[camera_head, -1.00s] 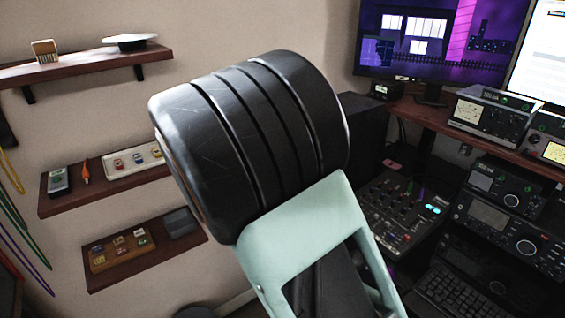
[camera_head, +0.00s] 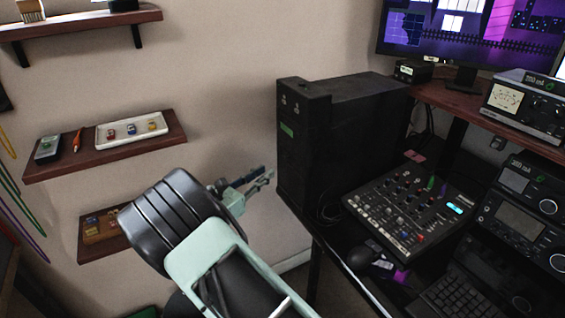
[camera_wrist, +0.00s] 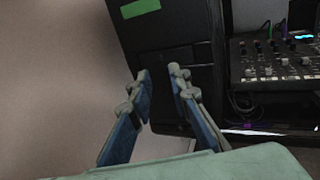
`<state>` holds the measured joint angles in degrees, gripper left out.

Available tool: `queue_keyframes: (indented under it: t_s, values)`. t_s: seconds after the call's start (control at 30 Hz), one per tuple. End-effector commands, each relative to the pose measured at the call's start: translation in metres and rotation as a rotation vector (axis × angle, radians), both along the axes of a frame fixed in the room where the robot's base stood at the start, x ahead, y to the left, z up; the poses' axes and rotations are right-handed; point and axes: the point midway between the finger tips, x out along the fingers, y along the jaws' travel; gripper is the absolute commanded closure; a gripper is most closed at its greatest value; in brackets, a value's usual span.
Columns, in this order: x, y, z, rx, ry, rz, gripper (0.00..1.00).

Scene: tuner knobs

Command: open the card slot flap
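A black computer tower (camera_head: 335,140) stands on the desk against the wall, with a green label (camera_head: 287,130) on its front. Its front also shows in the wrist view (camera_wrist: 165,45), with the green label near the top. I cannot make out the card slot flap for certain on the dark front. My gripper (camera_head: 268,178) is in front of the tower's lower front, with a small apparent gap. In the wrist view, its two blue-and-grey fingers (camera_wrist: 159,75) are apart with nothing between them, pointing at the dark panel.
A mixer (camera_head: 410,212), a mouse (camera_head: 372,257) and a keyboard (camera_head: 450,303) lie right of the tower. Radio units (camera_head: 520,195) stand at the far right. Wall shelves (camera_head: 105,150) are on the left. Bare wall lies left of the tower.

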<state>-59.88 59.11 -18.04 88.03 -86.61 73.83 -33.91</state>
Motion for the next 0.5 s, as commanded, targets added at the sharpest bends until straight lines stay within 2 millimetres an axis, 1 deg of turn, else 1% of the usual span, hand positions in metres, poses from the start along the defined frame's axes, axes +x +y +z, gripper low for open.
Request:
queue_keyframes:
  t_s: [0.03, 0.3, 0.5]
  values:
    - [0.009, -0.008, 0.000, 0.001, 0.001, -0.005, 0.82]
    - [0.050, -0.035, 0.000, 0.002, 0.000, -0.003, 0.82]
    - [0.067, -0.045, 0.000, 0.003, 0.001, -0.002, 0.82]
